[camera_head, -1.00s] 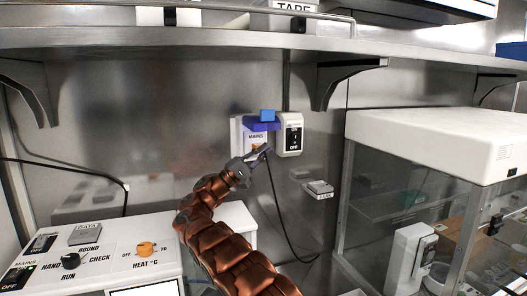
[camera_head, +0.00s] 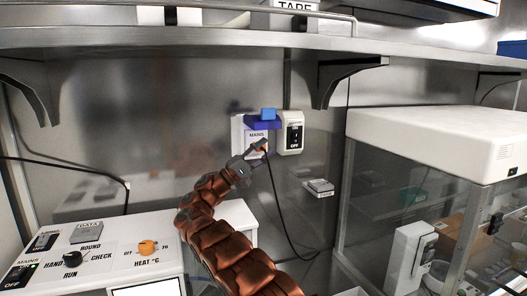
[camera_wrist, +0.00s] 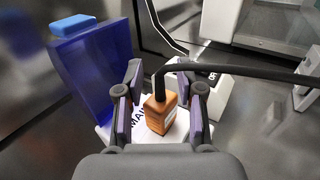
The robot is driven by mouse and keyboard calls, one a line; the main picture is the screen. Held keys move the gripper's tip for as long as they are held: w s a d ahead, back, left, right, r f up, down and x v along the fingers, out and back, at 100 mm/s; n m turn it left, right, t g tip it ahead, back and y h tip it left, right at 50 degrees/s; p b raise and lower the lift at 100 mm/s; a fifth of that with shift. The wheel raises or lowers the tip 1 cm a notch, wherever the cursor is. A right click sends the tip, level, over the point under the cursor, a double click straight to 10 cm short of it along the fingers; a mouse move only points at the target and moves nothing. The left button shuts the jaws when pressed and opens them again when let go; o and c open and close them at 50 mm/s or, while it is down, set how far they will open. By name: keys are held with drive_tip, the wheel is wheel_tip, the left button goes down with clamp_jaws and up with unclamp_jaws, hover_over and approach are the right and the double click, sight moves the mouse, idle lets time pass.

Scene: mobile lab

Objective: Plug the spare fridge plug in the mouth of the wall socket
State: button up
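The plug (camera_wrist: 160,114), an orange-brown block with a black cable, sits at the face of the white wall socket marked MAINS (camera_head: 237,137). It also shows in the head view (camera_head: 261,145). It stays there with no finger visibly pressing on it; how deep it sits in the mouth is hidden. My gripper (camera_wrist: 162,112) is open around the plug, one purple-padded finger on each side, with a small gap at least on the right. In the head view my gripper (camera_head: 256,159) is just below and in front of the socket.
A white switch box (camera_head: 291,133) is at the right. The black cable (camera_head: 279,205) hangs down the wall. A shelf (camera_head: 200,40) runs above.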

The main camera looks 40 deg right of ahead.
drive_tip(key=shift+s+f, duration=0.1)
drive_tip(key=shift+s, duration=0.05)
drive_tip(key=shift+s+a+r+b, duration=0.2)
drive_tip(key=shift+s+b, duration=0.4)
drive_tip(key=shift+b, duration=0.6)
drive_tip(key=shift+w+d+p, duration=0.2)
drive_tip(key=shift+w+p, duration=0.5)
drive_tip(key=shift+p, duration=0.55)
drive_tip(key=shift+w, duration=0.1)
drive_tip(key=shift+f+b, duration=0.25)
drive_tip(key=shift+b, duration=0.1)
drive_tip(key=s+b, duration=0.1)
drive_tip(key=b, duration=0.1)
drive_tip(key=s+b, duration=0.1)
drive_tip(key=b, duration=0.1)
drive_tip(key=shift+s+a, duration=0.25)
drive_tip(key=shift+s, duration=0.05)
drive_tip(key=shift+r, duration=0.1)
